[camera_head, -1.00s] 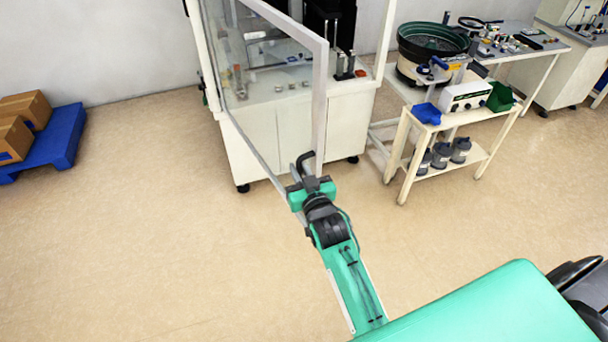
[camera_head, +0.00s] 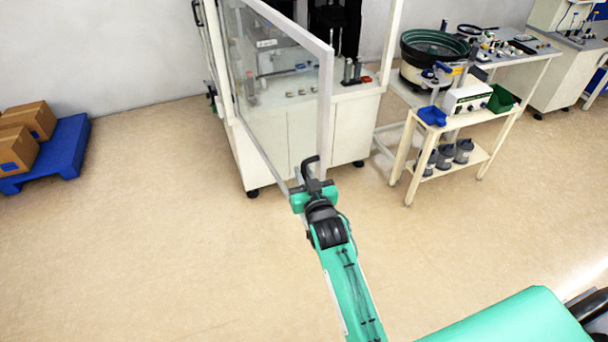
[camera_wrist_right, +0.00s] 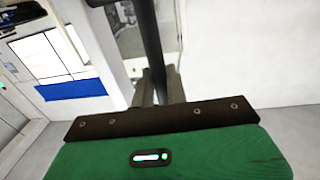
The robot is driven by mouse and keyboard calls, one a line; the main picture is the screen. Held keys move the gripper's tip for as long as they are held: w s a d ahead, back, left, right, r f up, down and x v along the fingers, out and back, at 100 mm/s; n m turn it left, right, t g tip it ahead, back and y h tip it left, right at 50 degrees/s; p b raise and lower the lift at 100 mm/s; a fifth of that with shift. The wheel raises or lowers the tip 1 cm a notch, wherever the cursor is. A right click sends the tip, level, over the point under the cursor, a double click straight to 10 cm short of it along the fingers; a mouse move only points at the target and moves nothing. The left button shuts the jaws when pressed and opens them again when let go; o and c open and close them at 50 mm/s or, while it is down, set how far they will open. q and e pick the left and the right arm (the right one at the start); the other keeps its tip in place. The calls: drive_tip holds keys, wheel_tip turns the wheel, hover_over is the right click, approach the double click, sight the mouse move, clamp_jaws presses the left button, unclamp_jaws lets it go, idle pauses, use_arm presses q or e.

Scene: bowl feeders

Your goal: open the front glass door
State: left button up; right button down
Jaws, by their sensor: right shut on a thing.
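The front glass door (camera_head: 285,95) is a clear pane in a light frame on the white machine cabinet. It stands swung out from the cabinet toward me. Its black handle (camera_head: 309,164) is at the lower free edge and also shows as a dark bar in the right wrist view (camera_wrist_right: 153,45). My right gripper (camera_head: 312,186) is at the handle and shut on it. The fingertips are partly hidden in the head view. My left gripper is not in view.
The white cabinet (camera_head: 340,128) stands behind the door. A blue pallet (camera_head: 65,150) with boxes is at the left. The floor in front is open.

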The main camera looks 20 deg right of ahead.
drive_tip(key=shift+r, duration=0.2)
drive_tip(key=c, duration=1.8)
unclamp_jaws()
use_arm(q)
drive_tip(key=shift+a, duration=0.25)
use_arm(e)
drive_tip(key=shift+a+f, duration=0.1)
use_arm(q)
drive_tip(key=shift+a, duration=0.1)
